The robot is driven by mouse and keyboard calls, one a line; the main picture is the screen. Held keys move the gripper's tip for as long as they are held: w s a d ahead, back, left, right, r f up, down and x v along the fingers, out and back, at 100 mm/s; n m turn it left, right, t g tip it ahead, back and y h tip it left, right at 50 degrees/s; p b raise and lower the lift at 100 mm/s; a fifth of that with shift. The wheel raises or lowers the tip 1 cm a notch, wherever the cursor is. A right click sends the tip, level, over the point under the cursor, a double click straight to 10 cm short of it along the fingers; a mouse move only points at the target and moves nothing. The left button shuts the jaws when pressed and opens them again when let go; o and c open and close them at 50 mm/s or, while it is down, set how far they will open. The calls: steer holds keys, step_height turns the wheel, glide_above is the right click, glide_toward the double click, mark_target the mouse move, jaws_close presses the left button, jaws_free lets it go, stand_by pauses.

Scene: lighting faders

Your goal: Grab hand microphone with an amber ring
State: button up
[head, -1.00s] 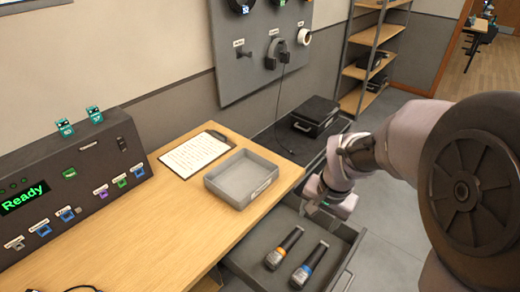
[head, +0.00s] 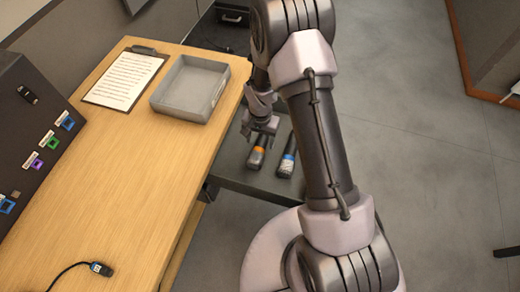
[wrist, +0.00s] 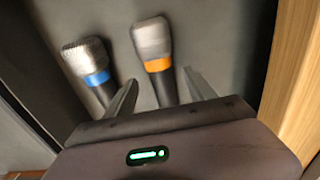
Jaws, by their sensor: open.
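The hand microphone with an amber ring (head: 257,152) lies in the open drawer (head: 235,172) under the table's right edge. In the wrist view the amber-ringed microphone (wrist: 156,58) has a silver-grey head and a dark body. My gripper (head: 263,125) is just above it. In the wrist view my gripper (wrist: 158,85) is open, its fingers pointing into the drawer, with the dark body of the amber-ringed microphone between them. The blue-ringed microphone (wrist: 92,72) lies to the left there, outside the left finger; in the head view it (head: 287,158) is to the right.
A grey tray (head: 192,88) and a clipboard (head: 125,78) lie on the wooden table (head: 130,180). A control console (head: 30,140) stands at the left. The drawer walls and table edge (wrist: 300,75) are close to my gripper.

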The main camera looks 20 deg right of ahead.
mark_target(260, 145)
step_height(260, 145, down, 4)
steer(key=shift+s+a+b, duration=0.1)
steer(key=shift+b, duration=0.6)
steer(key=shift+r, duration=0.15)
steer(key=shift+c, duration=1.1)
jaws_close()
